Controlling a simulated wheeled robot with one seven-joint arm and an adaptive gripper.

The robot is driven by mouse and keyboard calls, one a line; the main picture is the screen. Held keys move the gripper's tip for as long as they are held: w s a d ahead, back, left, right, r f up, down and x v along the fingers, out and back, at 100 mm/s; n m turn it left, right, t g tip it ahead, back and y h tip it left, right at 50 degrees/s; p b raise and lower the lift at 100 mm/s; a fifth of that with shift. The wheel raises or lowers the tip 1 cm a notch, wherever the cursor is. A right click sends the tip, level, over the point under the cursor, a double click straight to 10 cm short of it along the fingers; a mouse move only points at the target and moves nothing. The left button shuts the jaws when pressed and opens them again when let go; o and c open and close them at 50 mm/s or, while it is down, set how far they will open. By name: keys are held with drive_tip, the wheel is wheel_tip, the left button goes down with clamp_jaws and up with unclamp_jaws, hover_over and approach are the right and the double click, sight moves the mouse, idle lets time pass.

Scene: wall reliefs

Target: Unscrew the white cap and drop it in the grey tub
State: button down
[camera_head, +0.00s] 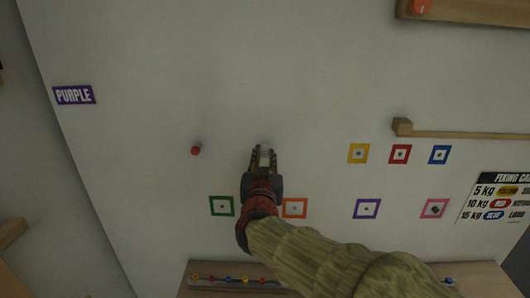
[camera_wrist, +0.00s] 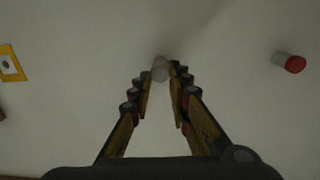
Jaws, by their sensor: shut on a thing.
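My gripper (camera_head: 264,157) is up against the pale wall in the head view. In the wrist view its fingertips (camera_wrist: 160,74) are closed on a small pale cylinder, the white cap (camera_wrist: 160,68), which sticks out from the wall. The fingers hide part of its sides. In the head view the cap is mostly hidden by the fingers. I cannot see a grey tub in either view.
A red-ended peg (camera_head: 196,150) sticks out left of my gripper; it also shows in the wrist view (camera_wrist: 294,64). Coloured square frames, including a green one (camera_head: 222,206) and an orange one (camera_head: 295,208), are on the wall. A wooden ledge (camera_head: 330,272) juts out below.

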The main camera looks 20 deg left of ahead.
drive_tip(key=n+p, duration=0.1)
drive_tip(key=p, duration=0.1)
drive_tip(key=n+p, duration=0.1)
drive_tip(key=p, duration=0.1)
drive_tip(key=shift+a+r+n, duration=0.15)
drive_tip(key=shift+n, duration=0.25)
drive_tip(key=shift+n+p, duration=0.8)
drive_tip(key=shift+p, duration=0.15)
drive_tip(key=shift+s+f+n, duration=0.1)
drive_tip(key=shift+f+n, duration=0.15)
drive_tip(key=shift+n, duration=0.15)
drive_tip(key=shift+p, duration=0.4)
drive_tip(key=n+p, duration=0.2)
drive_tip(key=shift+r+p, duration=0.15)
drive_tip(key=shift+p, duration=0.25)
drive_tip(key=shift+a+n+p, duration=0.1)
drive_tip(key=shift+n+p, duration=0.9)
drive_tip(key=shift+p, duration=0.1)
drive_tip(key=shift+f+n, duration=0.25)
drive_tip(key=shift+n, duration=0.35)
